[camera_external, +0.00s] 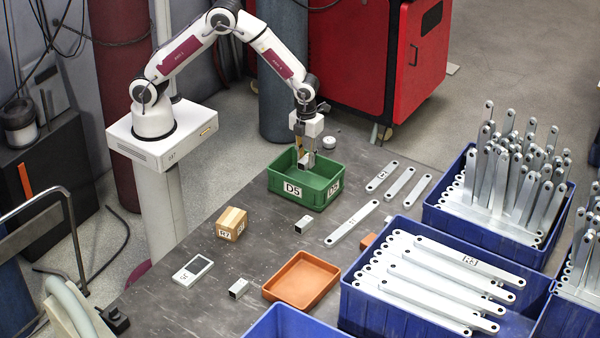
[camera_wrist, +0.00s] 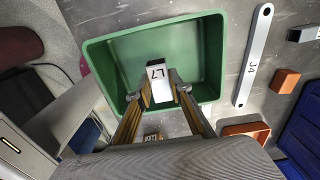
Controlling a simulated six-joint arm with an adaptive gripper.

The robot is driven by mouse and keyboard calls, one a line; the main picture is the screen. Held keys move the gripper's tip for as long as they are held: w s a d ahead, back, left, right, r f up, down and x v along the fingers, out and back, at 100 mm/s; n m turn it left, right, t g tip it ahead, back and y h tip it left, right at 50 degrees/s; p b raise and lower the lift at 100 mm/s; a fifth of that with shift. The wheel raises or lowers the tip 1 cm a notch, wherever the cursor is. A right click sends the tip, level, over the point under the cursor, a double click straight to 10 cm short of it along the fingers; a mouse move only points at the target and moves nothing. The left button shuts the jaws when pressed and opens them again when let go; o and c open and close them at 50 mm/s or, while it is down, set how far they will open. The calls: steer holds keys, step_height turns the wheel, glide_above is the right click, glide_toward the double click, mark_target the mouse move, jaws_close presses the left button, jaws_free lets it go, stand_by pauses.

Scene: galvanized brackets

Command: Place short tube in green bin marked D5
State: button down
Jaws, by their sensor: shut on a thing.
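The green bin marked D5 (camera_external: 312,199) stands on the table below my arm. In the wrist view its open inside (camera_wrist: 204,55) fills the upper middle. My gripper (camera_external: 304,152) is over the bin, pointing down. In the wrist view my gripper's fingers (camera_wrist: 160,90) are shut on a short square metal tube (camera_wrist: 158,70) with a white label reading L7. In the external view the held tube (camera_external: 306,162) is at about rim height, over the bin's opening. Whether it touches the bin floor cannot be told.
Two other short tubes (camera_external: 303,224) (camera_external: 238,288) lie on the table. A cardboard box (camera_external: 231,223), a white device (camera_external: 192,270), an orange tray (camera_external: 301,280) and flat metal bars (camera_external: 352,223) are around. Blue crates (camera_external: 352,311) of brackets stand at right.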

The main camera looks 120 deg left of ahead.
mark_target(306, 158)
steer(key=shift+f, duration=2.4)
steer(key=shift+f, duration=0.1)
steer(key=shift+f, duration=1.75)
steer(key=shift+f, duration=0.15)
steer(key=c, duration=1.8)
jaws_free()
steer(key=shift+r, duration=0.2)
step_height(306, 158, up, 12)
steer(key=shift+f, duration=0.2)
steer(key=shift+r, duration=0.2)
